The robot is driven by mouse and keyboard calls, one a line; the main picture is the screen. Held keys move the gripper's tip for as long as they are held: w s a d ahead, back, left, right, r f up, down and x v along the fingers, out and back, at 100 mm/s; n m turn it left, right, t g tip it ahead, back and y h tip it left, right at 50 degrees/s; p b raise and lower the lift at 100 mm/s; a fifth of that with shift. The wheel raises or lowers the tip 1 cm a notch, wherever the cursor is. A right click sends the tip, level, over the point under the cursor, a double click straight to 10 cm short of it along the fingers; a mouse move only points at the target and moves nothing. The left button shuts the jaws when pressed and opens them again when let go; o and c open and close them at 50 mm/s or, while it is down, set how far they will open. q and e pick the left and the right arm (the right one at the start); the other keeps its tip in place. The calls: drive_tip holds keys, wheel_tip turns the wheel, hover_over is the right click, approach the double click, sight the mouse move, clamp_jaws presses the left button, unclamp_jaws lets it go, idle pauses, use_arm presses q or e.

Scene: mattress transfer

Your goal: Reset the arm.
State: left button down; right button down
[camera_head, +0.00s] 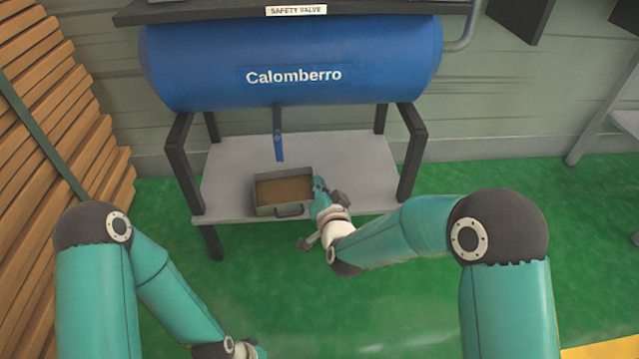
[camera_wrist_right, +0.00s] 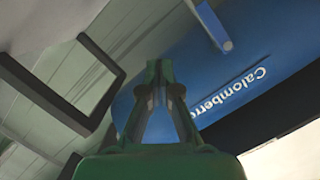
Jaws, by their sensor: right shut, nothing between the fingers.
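My right arm (camera_head: 410,228) reaches in from the right, bent at the elbow. Its gripper (camera_head: 318,183) is just right of a grey tray at the front of the shelf under the blue tank. In the right wrist view the right gripper (camera_wrist_right: 158,66) has its fingertips together, with nothing held between them. I cannot tell whether it touches the tray. My left arm (camera_head: 160,280) comes in at the lower left and points down toward the bottom edge. The left gripper is out of the picture or hidden there.
The blue tank (camera_head: 290,60) marked "Calomberro" stands on dark legs over a grey shelf (camera_head: 350,160). A blue valve handle (camera_head: 279,147) hangs below it. The grey tray (camera_head: 284,190) has a brown inside. Wooden planks (camera_head: 50,130) line the left. Green floor (camera_head: 400,310) is open in front.

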drive_tip(key=shift+s+d, duration=0.1)
drive_tip(key=shift+s, duration=0.15)
idle(0.3)
